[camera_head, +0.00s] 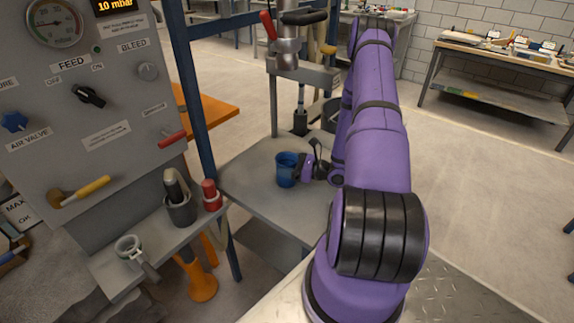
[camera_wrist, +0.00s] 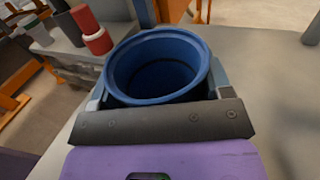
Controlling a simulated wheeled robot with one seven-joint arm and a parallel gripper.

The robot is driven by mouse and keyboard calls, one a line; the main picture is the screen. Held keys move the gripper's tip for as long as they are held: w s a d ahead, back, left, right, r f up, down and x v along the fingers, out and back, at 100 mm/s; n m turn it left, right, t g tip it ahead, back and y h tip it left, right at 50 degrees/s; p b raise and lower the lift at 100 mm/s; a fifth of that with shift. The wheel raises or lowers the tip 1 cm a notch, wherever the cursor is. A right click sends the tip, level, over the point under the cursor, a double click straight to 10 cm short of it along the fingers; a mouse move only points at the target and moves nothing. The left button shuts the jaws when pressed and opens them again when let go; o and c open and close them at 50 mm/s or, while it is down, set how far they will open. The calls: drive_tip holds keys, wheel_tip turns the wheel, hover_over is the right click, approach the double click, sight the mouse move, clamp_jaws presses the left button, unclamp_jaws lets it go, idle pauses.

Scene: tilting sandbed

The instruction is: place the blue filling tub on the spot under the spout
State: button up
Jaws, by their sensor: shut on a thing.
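The metal spout (camera_head: 287,58) stands behind the tub, over the far part of the table. No marked spot under it can be made out.
A blue post (camera_head: 196,85) rises left of the table. A side shelf (camera_head: 150,243) holds a dark cup (camera_head: 180,210) of tools and a red canister (camera_head: 211,194). A dark object (camera_head: 300,122) stands near the spout. Bare table lies in front of the tub.

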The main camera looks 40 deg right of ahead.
drive_tip(key=o, duration=1)
drive_tip(key=shift+f, duration=0.1)
drive_tip(key=v, duration=1.2)
